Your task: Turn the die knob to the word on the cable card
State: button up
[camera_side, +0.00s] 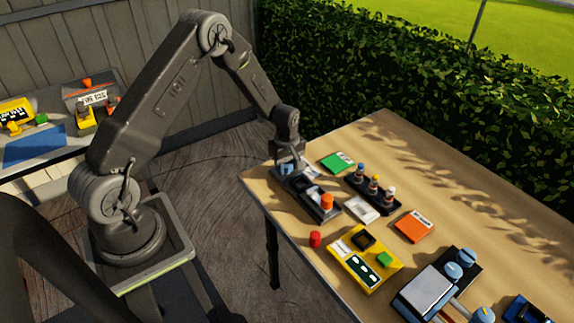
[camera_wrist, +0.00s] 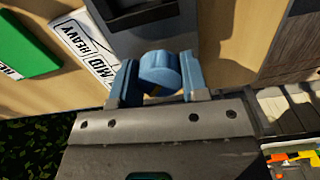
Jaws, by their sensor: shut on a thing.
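My gripper (camera_side: 288,166) is shut on a blue knob (camera_wrist: 160,70) at the far-left end of a long dark grey tool (camera_side: 312,196). In the wrist view, the gripper (camera_wrist: 159,82) has one blue finger on each side of the knob. A white label (camera_wrist: 88,48) beside the knob reads HEAVY and MID, with a third word partly hidden by a finger. The knob's pointing direction is unclear. A green card (camera_side: 337,162) with a white strip lies nearby; its lettering is cut off in the wrist view (camera_wrist: 25,48). I cannot tell which card is the cable card.
An orange cap (camera_side: 327,202) stands on the tool's near end. Nearby are a rack of small bottles (camera_side: 373,187), a white tray (camera_side: 362,208), an orange card (camera_side: 414,226), a red cylinder (camera_side: 315,239) and a yellow box (camera_side: 357,272).

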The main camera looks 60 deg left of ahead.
aim_at(287, 164)
jog(key=shift+n, duration=0.4)
jog(key=o, duration=0.6)
jog(key=shift+o, duration=0.2)
notch_tip(287, 164, up, 14)
jog(key=shift+f, duration=0.1)
dwell(0.3)
